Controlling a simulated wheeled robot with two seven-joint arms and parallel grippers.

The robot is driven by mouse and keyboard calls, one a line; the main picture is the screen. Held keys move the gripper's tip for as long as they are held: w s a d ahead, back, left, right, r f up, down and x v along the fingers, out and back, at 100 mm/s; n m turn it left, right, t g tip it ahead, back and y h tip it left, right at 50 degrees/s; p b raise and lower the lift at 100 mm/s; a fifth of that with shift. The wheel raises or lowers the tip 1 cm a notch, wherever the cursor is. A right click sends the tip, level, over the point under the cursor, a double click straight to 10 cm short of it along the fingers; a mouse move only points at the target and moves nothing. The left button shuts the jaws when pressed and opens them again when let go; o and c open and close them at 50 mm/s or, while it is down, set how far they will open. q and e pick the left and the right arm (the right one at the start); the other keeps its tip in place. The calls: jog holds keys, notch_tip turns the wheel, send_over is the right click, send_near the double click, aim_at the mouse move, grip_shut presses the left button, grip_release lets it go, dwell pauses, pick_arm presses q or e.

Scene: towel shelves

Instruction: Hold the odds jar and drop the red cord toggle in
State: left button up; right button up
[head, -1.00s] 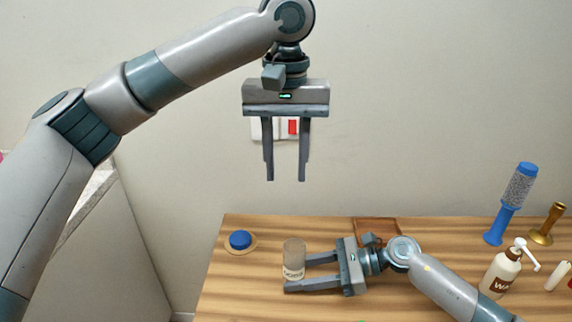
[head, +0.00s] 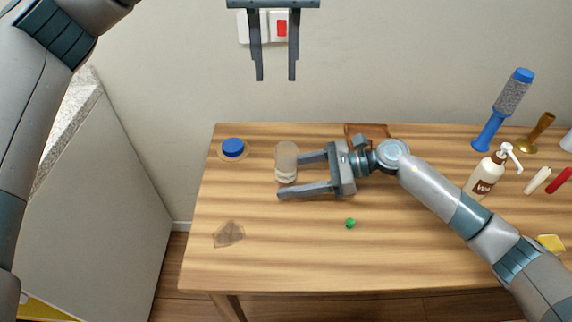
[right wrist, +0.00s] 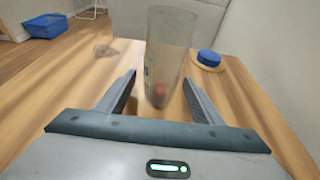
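The odds jar (head: 287,157) is a clear, upright jar with a pale label, standing on the table near its left end. My right gripper (head: 285,181) is open and low over the table, its fingers pointing left at the jar. In the right wrist view the jar (right wrist: 172,48) stands at the fingertips, between their lines, with no clear grip on it. A blurred red spot (right wrist: 158,94), possibly the red cord toggle, shows low through the jar wall and appears inside. My left gripper (head: 275,79) is open and empty, high in front of the wall.
A blue lid (head: 233,147) lies left of the jar on a round wooden piece. A green bead-like item (head: 350,223) and a brown translucent patch (head: 228,234) lie nearer the front. A pump bottle (head: 485,177) and blue brush-like item (head: 503,108) stand right. The front middle is mostly clear.

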jog(key=shift+d, duration=0.15)
jog(key=v, duration=1.2)
dwell(0.6)
